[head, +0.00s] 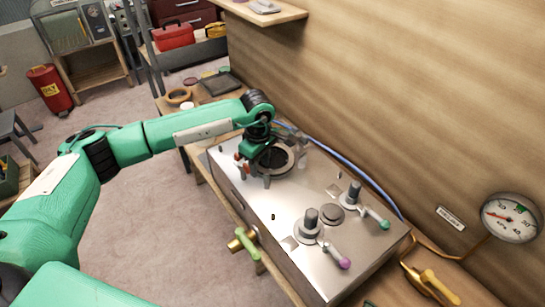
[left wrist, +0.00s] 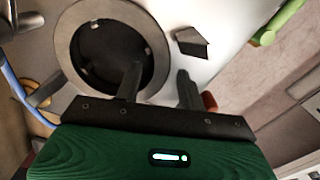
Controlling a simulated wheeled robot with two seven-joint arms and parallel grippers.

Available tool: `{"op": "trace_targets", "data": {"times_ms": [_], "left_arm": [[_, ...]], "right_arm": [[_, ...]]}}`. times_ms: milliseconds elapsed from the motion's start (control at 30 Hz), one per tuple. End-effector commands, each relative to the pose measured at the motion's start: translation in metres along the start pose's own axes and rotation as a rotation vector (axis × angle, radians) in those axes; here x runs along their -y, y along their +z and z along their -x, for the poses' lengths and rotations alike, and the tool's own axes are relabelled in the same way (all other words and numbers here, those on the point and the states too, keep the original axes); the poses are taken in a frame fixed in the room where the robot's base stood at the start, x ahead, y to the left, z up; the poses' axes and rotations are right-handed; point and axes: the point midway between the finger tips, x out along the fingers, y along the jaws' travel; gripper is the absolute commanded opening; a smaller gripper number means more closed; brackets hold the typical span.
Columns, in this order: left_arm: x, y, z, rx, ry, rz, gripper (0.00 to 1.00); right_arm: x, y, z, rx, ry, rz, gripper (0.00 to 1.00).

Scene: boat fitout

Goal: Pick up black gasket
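A grey metal ring (head: 290,163) surrounds a dark round opening on top of the steel box (head: 262,200). In the left wrist view the ring (left wrist: 69,62) shows at upper left, with a black round interior (left wrist: 105,52). I cannot tell whether the black gasket is this dark part or lies elsewhere. My left gripper (head: 255,177) is low over the box at the ring's near-left edge. In the left wrist view its two fingers (left wrist: 159,82) stand apart with nothing seen between them; one overlaps the ring's rim. My right gripper is not in view.
Valves with a green handle (head: 376,217) and a purple-tipped handle (head: 335,256) stand on the box. A blue hose (head: 350,168) runs behind it. A pressure gauge (head: 510,217) is on the wall. A dark mat (head: 220,84) and a tan ring (head: 178,96) lie on the bench beyond.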

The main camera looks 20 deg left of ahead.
Motion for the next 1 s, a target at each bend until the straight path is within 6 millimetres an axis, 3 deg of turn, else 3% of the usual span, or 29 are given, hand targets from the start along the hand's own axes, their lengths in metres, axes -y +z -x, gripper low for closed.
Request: {"op": "trace_targets", "data": {"times_ms": [100,300,767,1000], "left_arm": [[0.000,0.000,0.000,0.000,0.000,0.000,0.40],[0.000,0.000,0.000,0.000,0.000,0.000,0.00],[0.000,0.000,0.007,-0.001,0.001,0.000,0.00],[-0.002,0.000,0.044,-0.001,0.006,-0.001,0.00]], "right_arm": [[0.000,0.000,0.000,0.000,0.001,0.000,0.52],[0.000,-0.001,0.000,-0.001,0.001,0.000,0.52],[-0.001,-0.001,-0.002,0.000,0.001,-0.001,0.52],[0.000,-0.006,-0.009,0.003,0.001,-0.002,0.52]]}}
